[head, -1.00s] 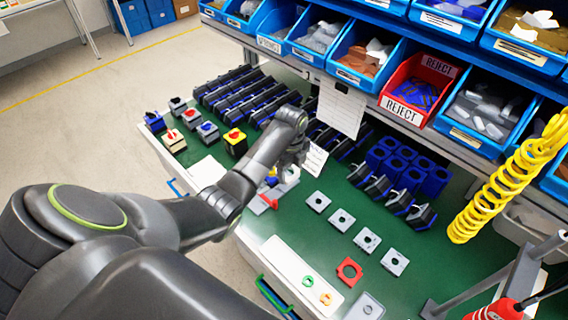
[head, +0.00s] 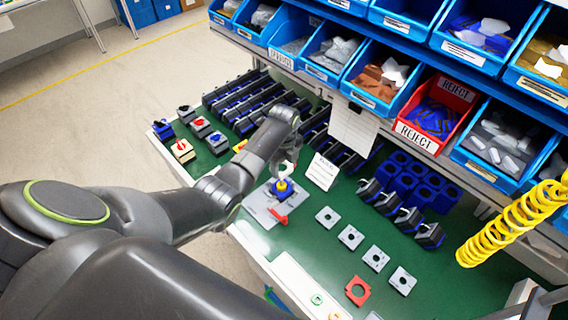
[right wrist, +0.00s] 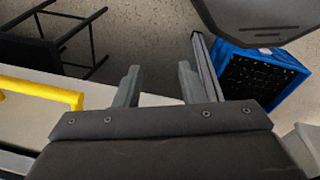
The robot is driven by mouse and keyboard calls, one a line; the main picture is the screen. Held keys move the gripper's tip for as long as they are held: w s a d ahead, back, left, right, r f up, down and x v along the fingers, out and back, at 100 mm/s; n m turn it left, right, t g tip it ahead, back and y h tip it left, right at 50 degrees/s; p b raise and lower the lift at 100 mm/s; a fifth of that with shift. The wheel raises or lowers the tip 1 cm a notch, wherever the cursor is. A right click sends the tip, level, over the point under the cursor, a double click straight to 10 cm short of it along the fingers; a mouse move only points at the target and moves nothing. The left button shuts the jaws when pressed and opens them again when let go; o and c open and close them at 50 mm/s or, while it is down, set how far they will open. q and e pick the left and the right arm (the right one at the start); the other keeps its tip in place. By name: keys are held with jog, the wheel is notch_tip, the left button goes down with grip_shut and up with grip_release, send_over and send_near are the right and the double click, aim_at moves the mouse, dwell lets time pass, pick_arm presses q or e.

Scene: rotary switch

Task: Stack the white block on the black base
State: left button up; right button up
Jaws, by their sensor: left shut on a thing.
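My left gripper (head: 285,172) is low over a grey fixture plate (head: 262,207) on the green bench. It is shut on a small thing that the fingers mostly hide. Just below the fingertips show a yellow part (head: 283,186) and a dark blue part on the plate; I cannot tell whether they touch the gripper. Several pale square blocks with round holes (head: 350,237) lie in a slanting row to the right. Several black bases with blue sides (head: 409,220) stand behind them. My right gripper (right wrist: 158,85) shows in the right wrist view, open and empty above the floor.
A red clamp handle (head: 280,220) lies at the fixture. A red square plate (head: 358,291) is near the front edge. Part bins and a red reject bin (head: 437,113) hang above the back. A yellow coiled hose (head: 505,225) hangs at right. Finished-looking switches (head: 200,127) stand at left.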

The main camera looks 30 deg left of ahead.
aim_at(284, 186)
pick_arm(q)
notch_tip(284, 186, down, 3)
jog(key=shift+r+b, duration=0.2)
jog(key=shift+b, duration=0.85)
jog(key=shift+f+b, duration=0.65)
jog(key=shift+f, duration=0.45)
jog(key=shift+f, duration=0.25)
jog(key=shift+f+b, duration=1.2)
jog(key=shift+f, duration=0.3)
jog(key=o, duration=1.1)
jog(key=shift+c, duration=0.2)
jog(key=shift+r, duration=0.1)
